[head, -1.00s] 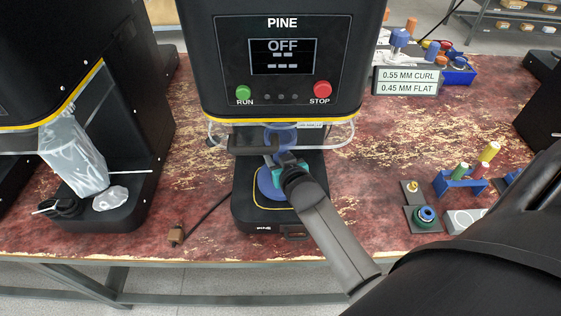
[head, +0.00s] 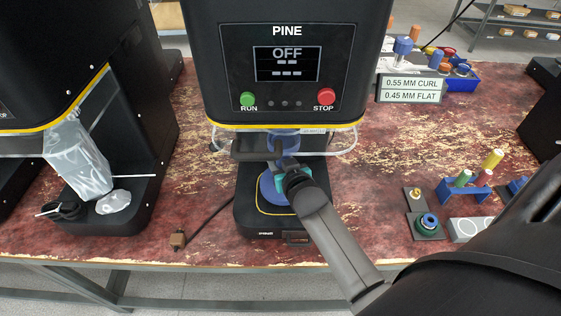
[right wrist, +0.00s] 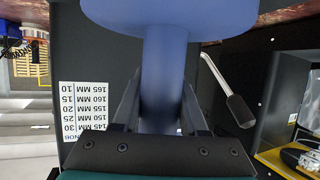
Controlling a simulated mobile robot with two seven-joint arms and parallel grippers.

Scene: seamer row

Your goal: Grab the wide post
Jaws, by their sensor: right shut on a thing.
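A blue post with a wide round disc stands in the middle machine marked PINE. Its lower disc (head: 269,190) rests over the machine's black base, and its upper part shows under the machine head. My right gripper (head: 280,158) reaches in from the right at the post's stem. In the right wrist view the blue stem (right wrist: 164,65) runs between the two dark fingers of my right gripper (right wrist: 160,112), which is shut on it, with a broad blue disc at the top of the picture. In the head view my wrist hides part of the post. My left gripper is out of view.
The PINE machine (head: 290,40) reads OFF and overhangs the post closely. A clear hose loops around its underside. At right stand a blue rack (head: 468,191) with coloured posts, a grey fixture (head: 427,225) and a sign (head: 411,88). Another machine stands at left.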

